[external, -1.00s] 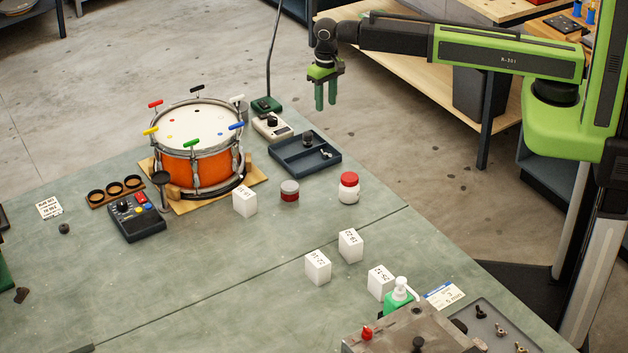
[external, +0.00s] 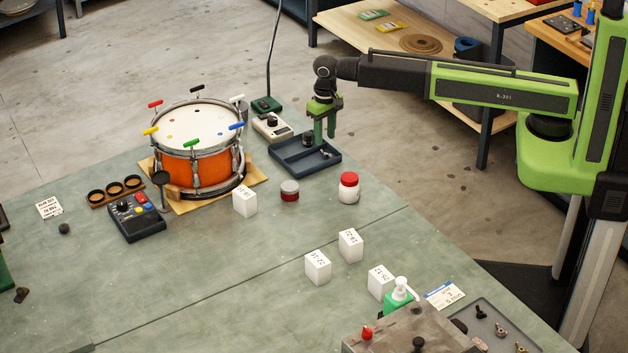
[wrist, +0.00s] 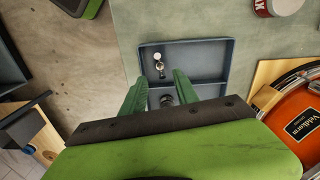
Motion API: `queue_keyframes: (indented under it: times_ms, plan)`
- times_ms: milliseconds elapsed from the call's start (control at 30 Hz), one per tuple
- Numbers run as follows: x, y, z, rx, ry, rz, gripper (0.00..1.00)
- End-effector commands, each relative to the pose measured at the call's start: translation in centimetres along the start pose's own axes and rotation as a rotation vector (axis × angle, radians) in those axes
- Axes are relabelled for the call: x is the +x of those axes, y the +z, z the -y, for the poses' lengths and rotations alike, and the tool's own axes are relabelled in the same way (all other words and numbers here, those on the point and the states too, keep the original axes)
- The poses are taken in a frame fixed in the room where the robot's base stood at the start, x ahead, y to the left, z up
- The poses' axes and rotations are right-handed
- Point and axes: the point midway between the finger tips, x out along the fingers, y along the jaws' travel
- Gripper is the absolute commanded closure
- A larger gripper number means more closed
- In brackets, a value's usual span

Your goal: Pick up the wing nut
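A small metal piece that looks like the wing nut (external: 325,154) lies in the dark blue tray (external: 290,165) by the drum. In the wrist view the small metal piece (wrist: 160,67) shows pale and bronze against the tray (wrist: 212,52), just beyond my fingertips. My gripper (external: 325,141) hangs pointing down over the tray. In the wrist view my gripper (wrist: 160,75) is open, with its green fingers apart and nothing between the tips. A dark round part (wrist: 167,100) in the tray shows between the fingers, further back.
The orange drum (external: 196,165) stands left of the tray. A grey device with a dark knob (external: 271,126) sits beside it. A red-lidded jar (external: 349,187) and a red tin (external: 289,191) stand in front. Another tray (external: 482,310) with small hardware is at lower right.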

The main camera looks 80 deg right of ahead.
Motion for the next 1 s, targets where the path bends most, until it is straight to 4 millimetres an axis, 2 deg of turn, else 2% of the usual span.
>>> queue_keyframes:
  times_ms: [167,433,700,1000]
  plan:
    - [0.7,0.1,0.0,0.0,0.0,0.0,0.64]
    - [5.2,0.5,0.1,0.0,0.0,0.0,0.64]
    - [5.0,0.5,0.1,0.0,0.0,0.0,0.64]
    - [5.0,0.5,0.1,0.0,0.0,0.0,1.0]
